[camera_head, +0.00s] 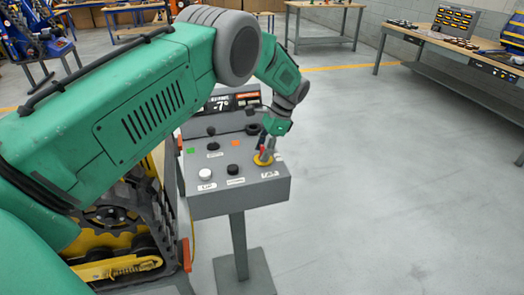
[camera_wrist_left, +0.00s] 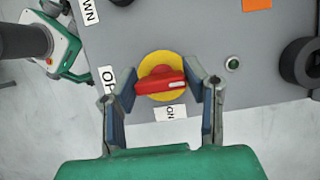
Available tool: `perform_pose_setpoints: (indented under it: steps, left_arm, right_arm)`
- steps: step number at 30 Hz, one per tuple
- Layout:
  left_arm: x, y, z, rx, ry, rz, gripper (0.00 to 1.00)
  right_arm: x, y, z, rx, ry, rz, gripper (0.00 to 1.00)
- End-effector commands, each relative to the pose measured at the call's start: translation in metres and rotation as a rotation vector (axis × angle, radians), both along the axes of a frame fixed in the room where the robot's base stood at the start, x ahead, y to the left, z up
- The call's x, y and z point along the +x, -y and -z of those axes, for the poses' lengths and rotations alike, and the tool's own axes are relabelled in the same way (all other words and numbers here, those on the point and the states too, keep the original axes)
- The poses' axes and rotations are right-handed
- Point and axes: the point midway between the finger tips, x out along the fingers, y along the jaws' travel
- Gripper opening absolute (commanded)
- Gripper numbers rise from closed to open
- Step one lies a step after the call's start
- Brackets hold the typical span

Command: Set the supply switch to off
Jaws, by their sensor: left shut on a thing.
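The supply switch is a red rotary handle (camera_wrist_left: 160,84) on a yellow round plate (camera_wrist_left: 157,66), set in the grey top of a control console (camera_head: 243,193). In the wrist view the handle lies nearly level, with an "ON" label (camera_wrist_left: 171,113) on one side and a partly covered label starting "OF" (camera_wrist_left: 108,80) on the other. My left gripper (camera_wrist_left: 165,86) is shut on the red handle, one finger at each end. In the head view the gripper (camera_head: 266,152) reaches down onto the yellow plate (camera_head: 263,160) at the console's right. My right gripper is not in view.
The console also has a white button (camera_head: 205,174), a black button (camera_head: 232,169), other knobs and a display (camera_head: 221,104). A yellow-and-black tracked machine (camera_head: 118,235) stands at its left. Workbenches (camera_head: 460,50) line the back and right. The floor at right is clear.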

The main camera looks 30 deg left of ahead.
Motion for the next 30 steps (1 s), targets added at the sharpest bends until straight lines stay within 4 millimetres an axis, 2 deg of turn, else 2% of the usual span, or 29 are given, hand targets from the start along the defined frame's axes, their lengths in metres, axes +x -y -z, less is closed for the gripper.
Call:
perform_pose_setpoints:
  steps: [5, 6, 7, 8, 20, 23, 30]
  left_arm:
    - [0.005, 0.003, -0.002, -0.005, 0.017, 0.004, 0.11]
    - [0.005, 0.003, -0.002, -0.005, 0.017, 0.004, 0.43]
    - [0.005, 0.003, -0.002, -0.005, 0.016, 0.005, 0.54]
    - [0.004, 0.003, -0.002, -0.005, 0.016, 0.005, 0.6]
    - [0.003, 0.001, -0.007, -0.002, 0.01, 0.003, 0.6]
    - [0.007, 0.005, -0.019, -0.002, 0.01, 0.004, 0.6]
    - [0.025, 0.019, -0.066, -0.002, 0.011, 0.005, 0.6]
  right_arm:
    - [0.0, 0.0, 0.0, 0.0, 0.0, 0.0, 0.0]
    - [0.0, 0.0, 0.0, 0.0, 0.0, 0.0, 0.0]
    - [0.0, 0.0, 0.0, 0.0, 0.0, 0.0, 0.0]
    - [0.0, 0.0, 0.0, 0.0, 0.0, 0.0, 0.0]
    - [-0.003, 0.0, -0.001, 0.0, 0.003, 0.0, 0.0]
    - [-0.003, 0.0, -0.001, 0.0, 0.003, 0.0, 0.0]
    - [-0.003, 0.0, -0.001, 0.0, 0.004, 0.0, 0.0]
